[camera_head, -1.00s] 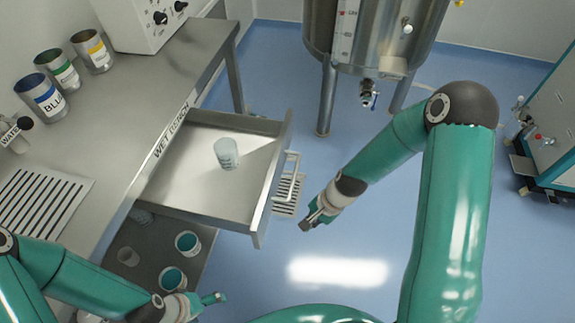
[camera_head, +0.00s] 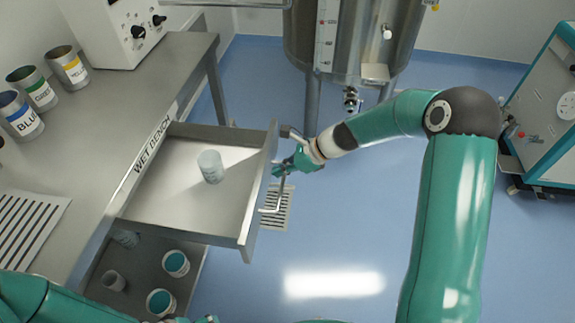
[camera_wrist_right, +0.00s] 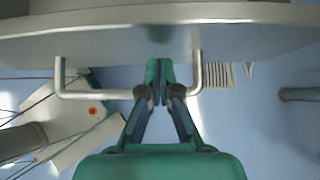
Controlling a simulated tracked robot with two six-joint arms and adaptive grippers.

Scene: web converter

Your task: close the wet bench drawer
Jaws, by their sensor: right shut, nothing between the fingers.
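The wet bench drawer (camera_head: 245,235) stands pulled out from the steel bench, with a pale translucent cup (camera_head: 211,167) inside. Its bar handle (camera_head: 283,188) is on the front face. My right gripper (camera_head: 280,169) is at the handle by the drawer front, fingers shut and empty. In the right wrist view the shut fingertips (camera_wrist_right: 159,70) lie between the two handle posts (camera_wrist_right: 196,70), close to the drawer front (camera_wrist_right: 120,35). Whether they touch the front cannot be told. My left gripper (camera_head: 208,320) barely shows at the bottom edge; its fingers are mostly cut off.
Cans labelled blue (camera_head: 22,118), green and yellow stand on the bench top (camera_head: 110,115). A shelf (camera_head: 105,260) under the drawer holds several cups. A steel tank (camera_head: 340,45) stands behind.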

